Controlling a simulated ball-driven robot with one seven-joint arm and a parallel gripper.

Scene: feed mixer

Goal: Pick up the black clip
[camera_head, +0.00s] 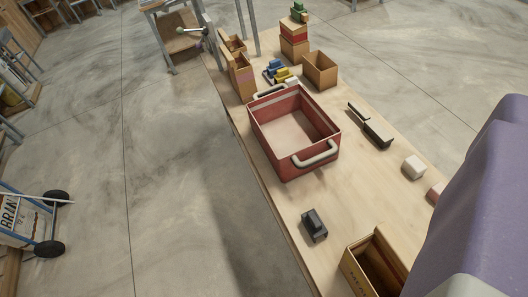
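A small black stepped piece (314,225) lies on the wooden table (300,199) near its left edge, between the red tub and the open cardboard box; it looks like the black clip. Two other dark, long pieces lie right of the red tub: a thin bar (357,112) and a thicker bar (378,134). A large purple and white part at the right edge looks like my own arm and covers part of the table. My gripper's fingers are not in view.
A red tub (256,137) with pale handles stands mid-table, empty. An open cardboard box (357,273) stands nearby at the bottom. A white block (413,167) lies right. Boxes and blue and yellow pieces (282,74) stand behind.

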